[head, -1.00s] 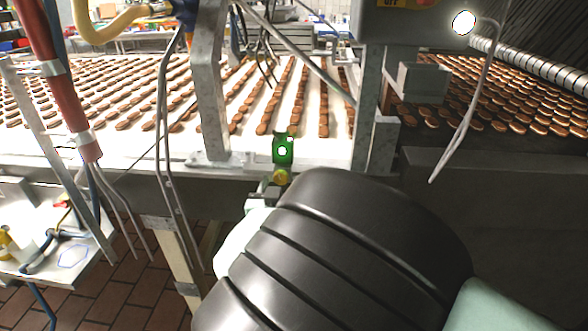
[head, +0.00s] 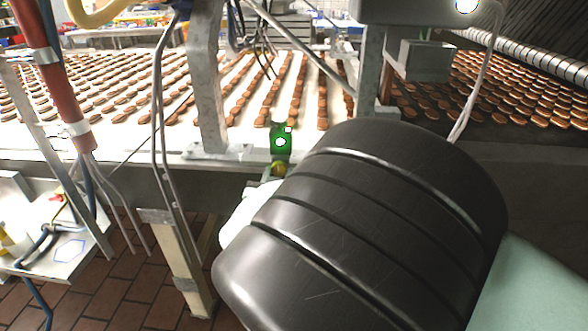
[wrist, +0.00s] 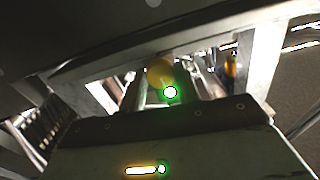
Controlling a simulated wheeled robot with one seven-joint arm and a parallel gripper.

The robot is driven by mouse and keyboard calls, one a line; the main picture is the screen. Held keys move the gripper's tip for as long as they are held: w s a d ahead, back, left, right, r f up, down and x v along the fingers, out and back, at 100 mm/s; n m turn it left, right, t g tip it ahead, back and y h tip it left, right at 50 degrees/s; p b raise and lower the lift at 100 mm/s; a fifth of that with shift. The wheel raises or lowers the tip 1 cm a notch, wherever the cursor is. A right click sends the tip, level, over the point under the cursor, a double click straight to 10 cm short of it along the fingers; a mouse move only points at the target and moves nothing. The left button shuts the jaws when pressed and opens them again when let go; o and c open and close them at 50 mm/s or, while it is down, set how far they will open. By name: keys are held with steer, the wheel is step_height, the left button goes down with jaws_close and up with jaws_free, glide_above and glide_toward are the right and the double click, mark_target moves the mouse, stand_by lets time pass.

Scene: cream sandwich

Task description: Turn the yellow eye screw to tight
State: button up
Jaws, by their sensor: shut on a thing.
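The yellow eye screw (head: 278,169) shows as a small yellow round part just below a green block with a bright white light (head: 280,141), at the near edge of the conveyor frame. In the wrist view the yellow screw (wrist: 160,72) is near the middle, beside a green glow. My gripper (head: 268,182) reaches up to the screw from below and is shut on it. Its fingers are mostly hidden behind my dark arm link in the head view. The screw's exact angle cannot be told.
The conveyor (head: 240,105) carries rows of brown biscuits behind the screw. A metal upright (head: 207,90) stands left of it and another post (head: 368,75) right. A red pipe (head: 55,75) and grey conduits hang at left. A white side table (head: 85,255) stands lower left.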

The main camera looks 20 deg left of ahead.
steer(key=m+b, duration=0.1)
steer(key=b, duration=0.1)
steer(key=m+b, duration=0.4)
steer(key=b, duration=0.1)
steer(key=shift+f, duration=0.3)
steer(key=m+b, duration=0.5)
steer(key=b, duration=0.1)
steer(key=m+b, duration=0.6)
steer(key=b, duration=0.3)
steer(key=shift+r, duration=0.15)
steer(key=m+b, duration=0.1)
steer(key=b, duration=0.1)
steer(key=m+b, duration=0.2)
steer(key=shift+a+r, duration=0.1)
steer(key=shift+r, duration=0.15)
steer(key=shift+m, duration=0.3)
steer(key=o, duration=1)
steer(key=shift+s, duration=0.15)
steer(key=v, duration=1.7)
steer(key=shift+s+p, duration=0.15)
steer(key=shift+p, duration=0.2)
